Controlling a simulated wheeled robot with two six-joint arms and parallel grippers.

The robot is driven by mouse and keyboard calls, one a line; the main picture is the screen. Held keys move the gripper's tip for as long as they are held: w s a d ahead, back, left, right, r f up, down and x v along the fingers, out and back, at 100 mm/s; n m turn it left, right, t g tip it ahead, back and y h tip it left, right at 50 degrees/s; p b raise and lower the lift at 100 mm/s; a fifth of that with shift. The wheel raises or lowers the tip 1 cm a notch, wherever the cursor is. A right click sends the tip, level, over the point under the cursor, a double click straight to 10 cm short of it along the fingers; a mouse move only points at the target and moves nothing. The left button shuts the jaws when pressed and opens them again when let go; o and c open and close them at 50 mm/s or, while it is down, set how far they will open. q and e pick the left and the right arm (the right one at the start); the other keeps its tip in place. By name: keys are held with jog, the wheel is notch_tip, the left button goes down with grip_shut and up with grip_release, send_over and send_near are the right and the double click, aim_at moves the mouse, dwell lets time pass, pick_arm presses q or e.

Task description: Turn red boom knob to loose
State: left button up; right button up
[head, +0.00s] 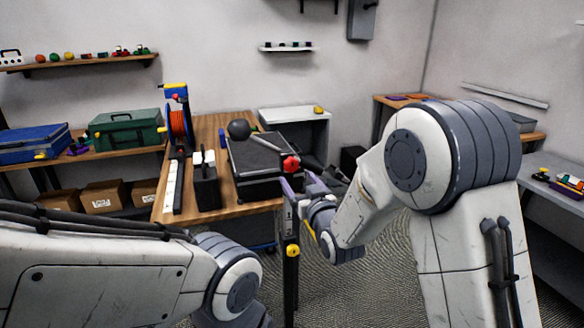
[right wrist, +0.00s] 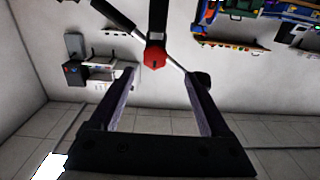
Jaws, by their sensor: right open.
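The red boom knob (head: 291,163) sits at the top of a dark upright stand (head: 291,275), where a thin boom runs up and left to a dark round head (head: 238,129). My right gripper (head: 299,188) is open close to the knob, seemingly just below and right of it. In the right wrist view the red knob (right wrist: 154,58) shows just beyond the tips of my open right gripper (right wrist: 158,84), roughly centred between them, with nothing held. Any loose or tight mark on the knob is too small to tell. My left gripper is out of view.
A yellow knob (head: 292,251) sits lower on the stand. Behind is a wooden table (head: 246,208) with a dark case (head: 255,160) and a red cable reel (head: 178,123). A green toolbox (head: 124,130) stands on the left bench. The patterned floor right of the stand looks clear.

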aim_at(293, 167)
jog(key=x, duration=0.2)
jog(key=p+x, duration=0.1)
jog(key=x, duration=0.2)
jog(key=d+p+x, duration=0.1)
jog(key=x, duration=0.2)
jog(key=shift+w, duration=0.25)
jog(key=shift+w+a, duration=0.25)
jog(key=shift+w, duration=0.25)
